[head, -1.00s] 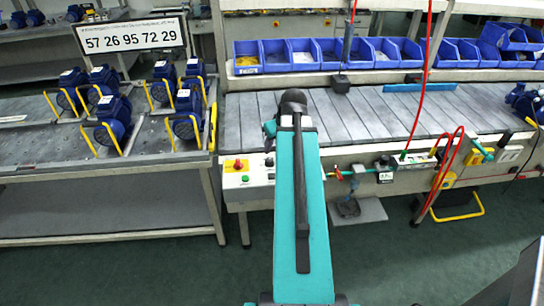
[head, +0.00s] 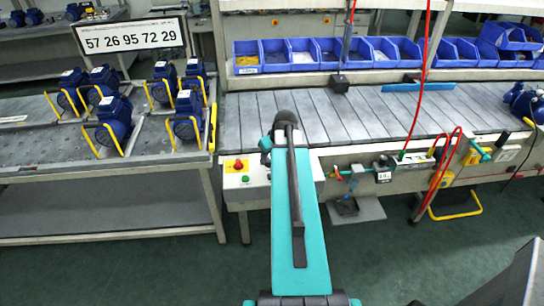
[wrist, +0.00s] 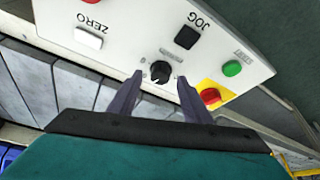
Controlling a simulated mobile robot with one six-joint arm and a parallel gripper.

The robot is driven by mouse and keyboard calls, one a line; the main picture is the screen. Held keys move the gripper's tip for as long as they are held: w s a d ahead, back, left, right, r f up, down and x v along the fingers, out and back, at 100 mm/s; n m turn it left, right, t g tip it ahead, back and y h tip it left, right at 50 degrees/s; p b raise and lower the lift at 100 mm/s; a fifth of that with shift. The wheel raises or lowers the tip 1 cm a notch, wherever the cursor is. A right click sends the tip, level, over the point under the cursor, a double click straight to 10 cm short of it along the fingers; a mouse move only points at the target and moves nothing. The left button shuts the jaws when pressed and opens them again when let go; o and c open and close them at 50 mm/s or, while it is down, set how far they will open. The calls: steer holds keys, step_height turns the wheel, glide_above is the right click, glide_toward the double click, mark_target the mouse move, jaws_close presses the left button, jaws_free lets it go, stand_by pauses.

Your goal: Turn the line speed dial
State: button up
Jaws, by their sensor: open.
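The line speed dial is a round black knob (wrist: 160,71) on the white control panel (wrist: 135,22) in the wrist view. My gripper (wrist: 160,85) is open, with one dark finger on each side of the dial as seen from the wrist. I cannot tell whether the fingers are level with the knob or short of it. In the head view the panel (head: 240,181) shows left of my arm, and my arm hides the dial and my gripper's fingers.
Around the dial are a white ZERO button (wrist: 88,38), a black JOG button (wrist: 187,37), a green button (wrist: 232,68) and a red stop button on yellow (wrist: 210,96). The slatted conveyor (head: 360,115) lies behind. Blue motors (head: 115,112) stand on the left bench.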

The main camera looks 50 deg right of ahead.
steer(key=shift+x, duration=0.75)
steer(key=c, duration=1.1)
steer(key=shift+o, duration=0.2)
steer(key=shift+a+m+h, duration=0.1)
steer(key=shift+m+h, duration=0.2)
steer(key=shift+m, duration=0.4)
steer(key=o, duration=1.1)
steer(key=shift+c, duration=0.2)
